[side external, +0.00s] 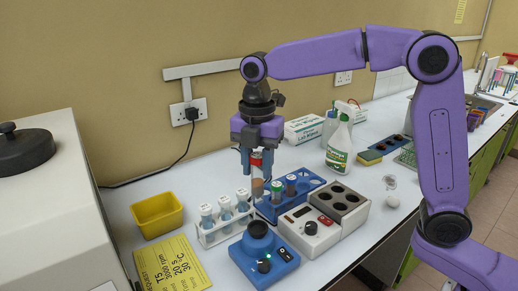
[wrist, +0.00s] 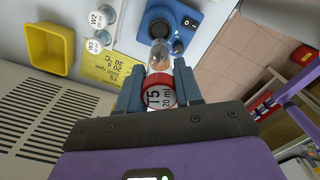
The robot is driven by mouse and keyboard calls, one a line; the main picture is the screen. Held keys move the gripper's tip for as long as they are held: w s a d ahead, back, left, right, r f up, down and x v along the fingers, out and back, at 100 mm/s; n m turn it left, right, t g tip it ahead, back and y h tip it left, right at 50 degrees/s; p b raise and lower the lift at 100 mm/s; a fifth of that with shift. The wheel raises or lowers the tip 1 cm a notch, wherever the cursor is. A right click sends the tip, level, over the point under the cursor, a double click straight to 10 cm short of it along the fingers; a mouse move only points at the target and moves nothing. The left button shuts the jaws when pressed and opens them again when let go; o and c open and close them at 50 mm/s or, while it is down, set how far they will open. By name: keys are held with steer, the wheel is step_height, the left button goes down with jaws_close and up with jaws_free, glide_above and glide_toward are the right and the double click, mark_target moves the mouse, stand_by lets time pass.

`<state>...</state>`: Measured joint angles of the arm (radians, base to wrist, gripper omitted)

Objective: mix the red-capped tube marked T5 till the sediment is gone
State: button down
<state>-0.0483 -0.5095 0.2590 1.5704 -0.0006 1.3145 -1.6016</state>
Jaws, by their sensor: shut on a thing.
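My gripper (side external: 257,160) is shut on the red-capped tube (wrist: 158,93), whose cap reads "T5 20 ml". In the side external view the tube (side external: 257,183) hangs upright below the fingers, above the bench. Its clear body shows brownish matter in the wrist view, but I cannot tell sediment from liquid. The fingers also show in the wrist view (wrist: 158,88), one on each side of the cap. The blue mixer (side external: 262,262), with a dark round top, stands in front of the tube, lower down, and shows beyond its tip in the wrist view (wrist: 185,20).
A blue rack (side external: 308,183) with capped tubes stands behind a grey block unit (side external: 309,239) with dark wells. A white rack (side external: 213,238) holds tubes on the left. A yellow tray (side external: 157,214), a yellow card (side external: 171,266) and a spray bottle (side external: 339,145) are also on the bench.

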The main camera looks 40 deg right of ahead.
mark_target(258, 200)
steer(key=shift+f, duration=4.6)
steer(key=shift+f, duration=0.35)
steer(key=shift+r, duration=0.15)
stand_by(1.7)
steer(key=shift+r, duration=4.4)
